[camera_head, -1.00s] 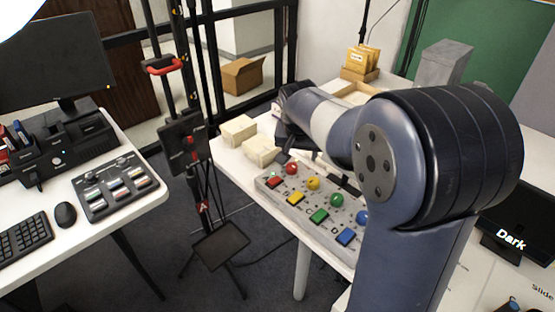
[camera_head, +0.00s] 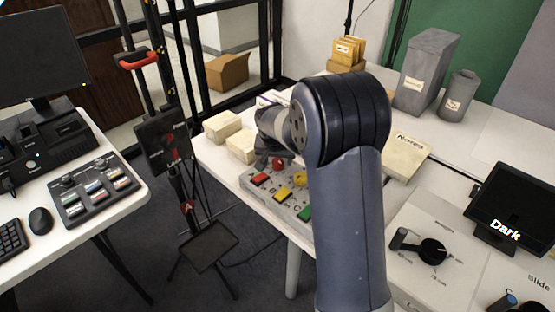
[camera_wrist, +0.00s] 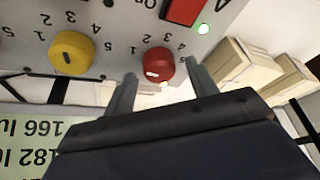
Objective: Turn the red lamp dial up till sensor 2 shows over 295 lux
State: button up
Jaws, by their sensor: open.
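The red dial (camera_wrist: 158,65) is a round knob with a white mark, on a grey control panel (camera_wrist: 125,15) with printed numbers around it. In the wrist view, upside down, it shows between the two fingertips of my open gripper (camera_wrist: 161,71); I cannot tell whether they touch it. In the head view the red dial (camera_head: 278,163) is beside my gripper (camera_head: 262,161), which is mostly hidden by my arm. A pale readout (camera_wrist: 35,145) shows inverted "166" and "182" lux values, partly cut off; which sensor each belongs to is hidden.
A yellow dial (camera_wrist: 72,52) sits beside the red one. Cream boxes (camera_head: 240,146) stand close to the panel. A black screen (camera_head: 515,210) reads "Dark" at the right.

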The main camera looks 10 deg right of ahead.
jog(key=shift+w+f, duration=0.1)
jog(key=shift+f, duration=0.1)
jog(key=c, duration=1)
jog(key=m+h+b, duration=0.1)
jog(key=m+b, duration=0.1)
jog(key=shift+a+f+m, duration=0.1)
jog(key=shift+m, duration=0.3)
jog(key=m+g, duration=0.1)
jog(key=m, duration=0.1)
jog(key=m+h+b, duration=0.1)
jog(key=m, duration=0.1)
jog(key=shift+w+m+g, duration=0.1)
jog(key=shift+m+g, duration=0.3)
